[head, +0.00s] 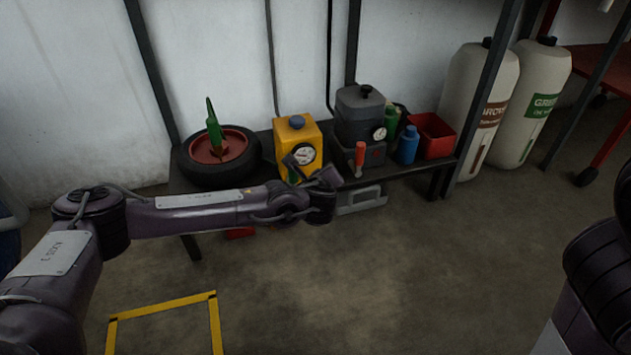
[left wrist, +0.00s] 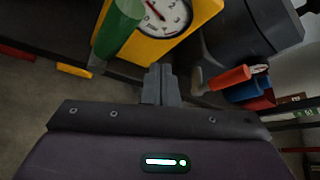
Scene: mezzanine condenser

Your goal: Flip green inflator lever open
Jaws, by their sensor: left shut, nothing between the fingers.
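The yellow inflator (head: 299,137) with a round white gauge stands on the dark low bench in the head view. It fills the top of the left wrist view (left wrist: 172,42). A green lever handle (left wrist: 118,28) sticks out in front of it at the upper left there; in the head view only a bit of green (head: 292,175) shows beside my gripper. My left gripper (head: 297,164) is in front of the inflator. In the left wrist view its fingers (left wrist: 160,84) are shut and empty, below and right of the green handle and apart from it in the picture. My right gripper is out of view.
A dark grey unit (head: 360,115) with an orange-red handle (head: 360,155) stands right of the inflator. A blue bottle (head: 408,145) and a red bin (head: 432,136) are further right. A wheel (head: 222,155) lies at left. Dark rack posts rise around the bench.

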